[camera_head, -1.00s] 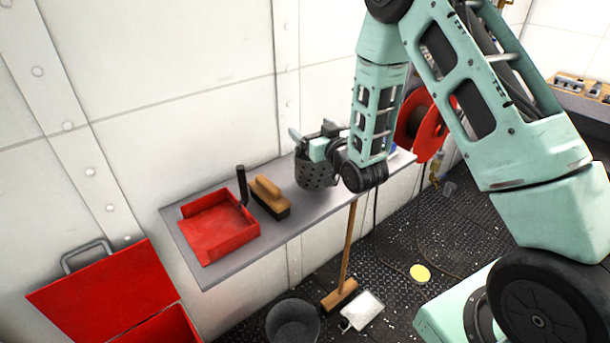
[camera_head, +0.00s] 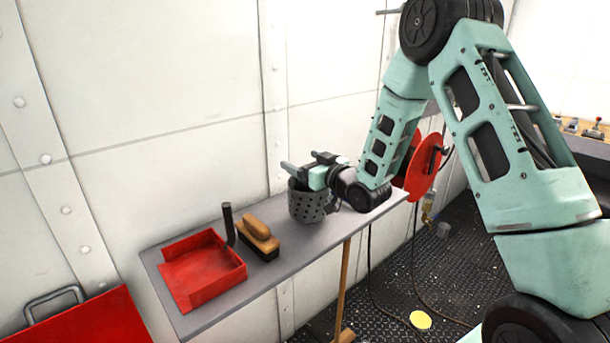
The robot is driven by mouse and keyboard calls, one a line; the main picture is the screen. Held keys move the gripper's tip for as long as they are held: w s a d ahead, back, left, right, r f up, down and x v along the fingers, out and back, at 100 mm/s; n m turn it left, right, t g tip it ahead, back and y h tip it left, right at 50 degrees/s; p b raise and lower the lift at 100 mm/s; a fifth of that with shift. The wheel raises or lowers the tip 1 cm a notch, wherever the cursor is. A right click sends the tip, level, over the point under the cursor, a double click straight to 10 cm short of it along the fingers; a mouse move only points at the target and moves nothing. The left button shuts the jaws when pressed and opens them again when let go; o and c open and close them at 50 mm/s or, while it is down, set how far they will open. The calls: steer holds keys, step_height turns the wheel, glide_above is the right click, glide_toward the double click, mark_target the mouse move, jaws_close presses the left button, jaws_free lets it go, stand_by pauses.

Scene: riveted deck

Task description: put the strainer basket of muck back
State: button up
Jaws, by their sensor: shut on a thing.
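The strainer basket (camera_head: 307,206) is a dark grey perforated cup. It is upright over the grey shelf (camera_head: 196,319), right of a brush, and looks to be at or very near the shelf surface; I cannot tell if it touches. My gripper (camera_head: 303,176) reaches in from the right and is shut on the basket at its upper rim. The muck inside the basket is not visible from this angle.
A red dustpan (camera_head: 203,270) with a dark handle and a wooden-backed brush (camera_head: 259,238) lie on the shelf to the left. A red hose reel (camera_head: 423,167) is behind my arm. A broom handle (camera_head: 343,285) stands in front of the shelf. A red box (camera_head: 85,322) is at lower left.

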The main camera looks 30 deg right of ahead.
steer(key=shift+f, duration=1.7)
steer(key=o, duration=1.4)
